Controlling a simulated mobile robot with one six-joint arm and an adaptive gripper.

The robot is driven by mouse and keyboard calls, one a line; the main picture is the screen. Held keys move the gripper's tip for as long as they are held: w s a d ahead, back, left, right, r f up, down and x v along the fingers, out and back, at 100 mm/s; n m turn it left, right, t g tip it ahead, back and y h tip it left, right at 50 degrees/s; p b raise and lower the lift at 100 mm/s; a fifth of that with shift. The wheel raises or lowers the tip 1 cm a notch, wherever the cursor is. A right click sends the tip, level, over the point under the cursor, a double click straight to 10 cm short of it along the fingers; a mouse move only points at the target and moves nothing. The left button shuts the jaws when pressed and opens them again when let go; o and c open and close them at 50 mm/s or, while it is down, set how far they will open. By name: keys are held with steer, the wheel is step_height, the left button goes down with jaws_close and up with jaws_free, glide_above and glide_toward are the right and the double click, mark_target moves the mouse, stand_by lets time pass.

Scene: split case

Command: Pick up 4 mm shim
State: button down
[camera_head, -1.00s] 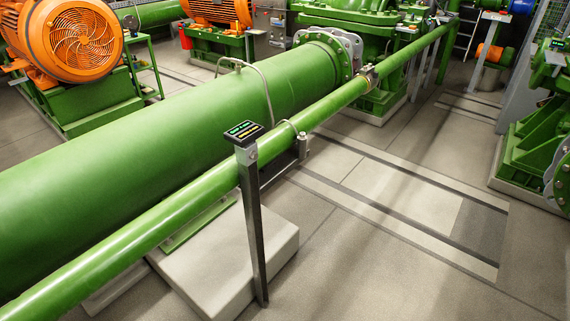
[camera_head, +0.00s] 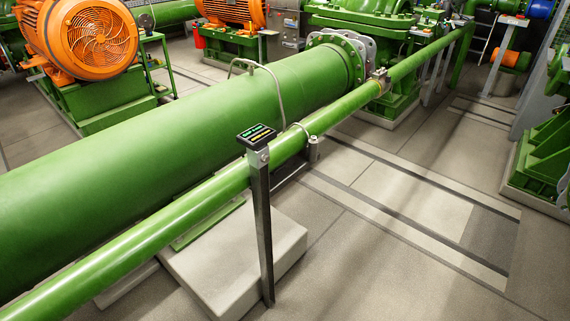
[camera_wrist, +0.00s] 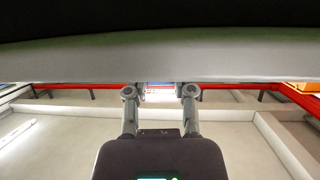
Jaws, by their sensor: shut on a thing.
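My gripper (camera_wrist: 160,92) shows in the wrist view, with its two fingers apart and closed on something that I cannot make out. A wide, pale grey-green band (camera_wrist: 160,62) with a dark area above it crosses the wrist view just beyond the fingertips. I cannot tell what it is or whether the fingers touch it. I cannot make out the 4 mm shim in either view. My gripper is not in the head view.
In the head view, a large green pipe (camera_head: 170,130) and a thinner one (camera_head: 200,195) run diagonally. A post with a small display (camera_head: 257,135) stands before them, near a concrete block (camera_head: 230,260). Orange motors (camera_head: 88,38) stand behind. Floor at right (camera_head: 400,190) is clear.

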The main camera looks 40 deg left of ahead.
steer(key=shift+r+p, duration=1.6)
steer(key=shift+r, duration=0.25)
